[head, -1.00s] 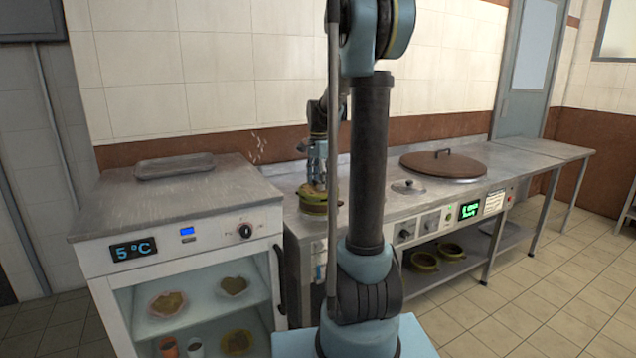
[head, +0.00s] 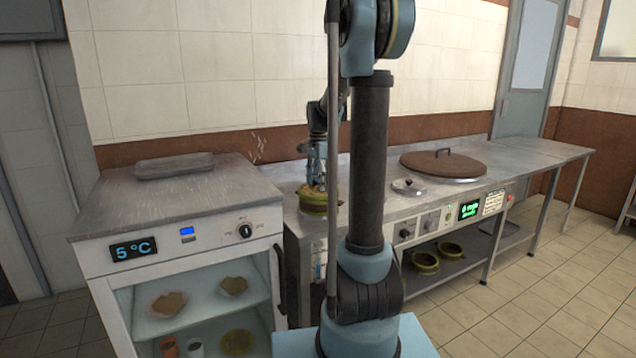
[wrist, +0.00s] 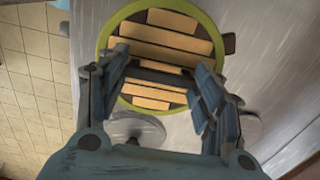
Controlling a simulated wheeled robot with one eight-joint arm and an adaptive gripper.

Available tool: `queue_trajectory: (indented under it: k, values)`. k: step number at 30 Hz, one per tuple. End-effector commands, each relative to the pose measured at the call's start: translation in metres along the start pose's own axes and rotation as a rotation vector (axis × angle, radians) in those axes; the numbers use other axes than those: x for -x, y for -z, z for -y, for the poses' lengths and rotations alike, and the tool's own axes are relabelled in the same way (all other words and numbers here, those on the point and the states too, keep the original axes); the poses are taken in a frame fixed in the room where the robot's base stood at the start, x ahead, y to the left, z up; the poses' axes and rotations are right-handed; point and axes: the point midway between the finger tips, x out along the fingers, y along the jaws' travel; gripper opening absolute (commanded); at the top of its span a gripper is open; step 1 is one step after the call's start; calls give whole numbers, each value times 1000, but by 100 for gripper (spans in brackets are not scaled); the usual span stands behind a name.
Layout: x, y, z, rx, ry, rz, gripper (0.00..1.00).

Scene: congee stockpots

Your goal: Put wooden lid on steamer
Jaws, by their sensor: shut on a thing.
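The steamer (head: 314,208) is a round, yellow-green pot on the left end of the steel counter. In the wrist view its green rim (wrist: 104,44) rings the wooden lid (wrist: 165,38), made of pale slats with a dark bar across. My gripper (wrist: 163,74) is shut on the lid's dark bar. The lid looks level and within the rim; I cannot tell whether it rests fully on it. In the head view my gripper (head: 315,183) points down right above the steamer, and the lid there is mostly hidden.
A large brown round lid (head: 440,164) covers a vat to the right. A small metal lid (head: 408,186) lies nearer on the counter. A fridge cabinet (head: 180,215) with a grey tray (head: 174,166) on top stands left. Green pots (head: 425,262) sit on the lower shelf.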

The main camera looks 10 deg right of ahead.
Motion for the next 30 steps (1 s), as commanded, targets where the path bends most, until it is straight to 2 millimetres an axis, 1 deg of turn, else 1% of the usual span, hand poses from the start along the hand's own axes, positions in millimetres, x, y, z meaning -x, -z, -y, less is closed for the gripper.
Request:
queue_trajectory:
  k: [11,12,13,23,26,30]
  values:
    - [-6,0,0,0,0,0,37]
    - [-7,0,0,0,0,0,63]
    - [-6,0,0,0,0,0,69]
    - [-6,0,0,0,0,0,69]
    - [-3,0,0,0,0,0,69]
    - [6,0,0,0,0,0,69]
